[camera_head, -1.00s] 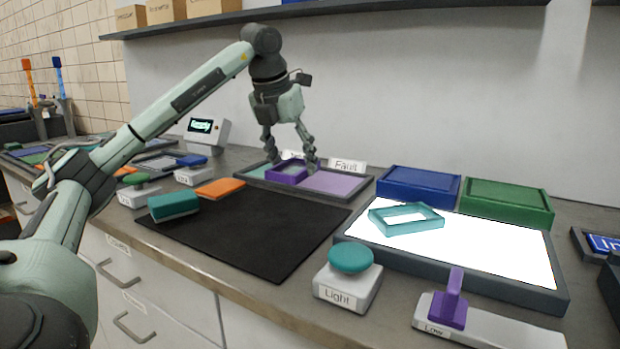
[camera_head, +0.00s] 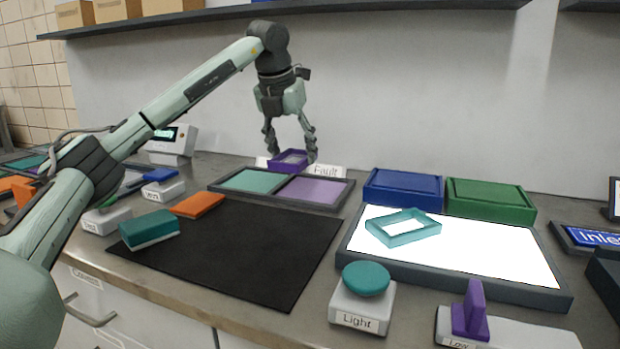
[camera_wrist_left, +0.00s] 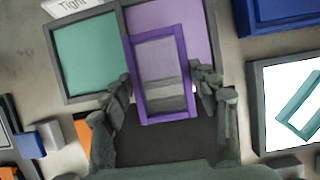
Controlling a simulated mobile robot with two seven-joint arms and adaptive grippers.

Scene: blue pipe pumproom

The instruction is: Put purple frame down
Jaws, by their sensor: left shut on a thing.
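The purple frame (camera_head: 289,160) is a small open rectangle held in my left gripper (camera_head: 290,152), whose fingers are shut on it from both sides. In the head view it appears above the back edge of a two-part tray (camera_head: 345,197). The tray has a teal section (camera_head: 250,181) on the left and a purple section (camera_head: 313,190) on the right. In the left wrist view the purple frame (camera_wrist_left: 182,62) lies between the fingers (camera_wrist_left: 161,95), overlapping the purple section and the tray's front edge. The "Fault" label (camera_head: 326,171) is partly visible behind the tray. My right gripper does not show.
A lit panel (camera_head: 490,255) with a teal frame (camera_head: 403,228) on it is at the right. Blue (camera_head: 403,188) and green (camera_head: 490,201) boxes stand behind it. A black mat (camera_head: 235,250) lies in front of the tray, with an orange block (camera_head: 197,205) beside it.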

